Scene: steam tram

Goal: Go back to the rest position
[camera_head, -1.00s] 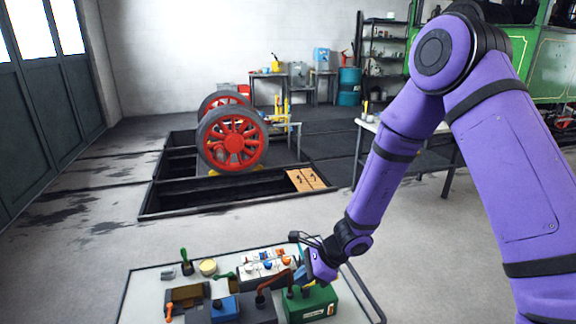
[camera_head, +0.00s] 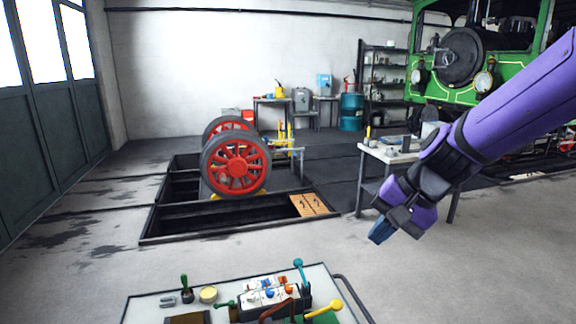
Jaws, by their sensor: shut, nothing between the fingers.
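My gripper (camera_head: 381,230) is at the end of my purple arm, raised at the right of the picture. It hangs in the air above the grey floor, clear of the bench. Its blue fingers are together, with nothing seen between them. The bench (camera_head: 147,303) with a pale top stands at the bottom of the picture. On it are a cup with a green tool (camera_head: 186,292), a yellow round pot (camera_head: 208,294), a tray with blue and orange pieces (camera_head: 268,295), a teal lever (camera_head: 299,273) and a yellow lever (camera_head: 325,308).
A red-wheeled axle (camera_head: 237,165) stands over the floor pit (camera_head: 190,231). A side table (camera_head: 372,153) stands behind my gripper. A green locomotive (camera_head: 432,80) is at the back right. The floor (camera_head: 270,246) between bench and pit is clear.

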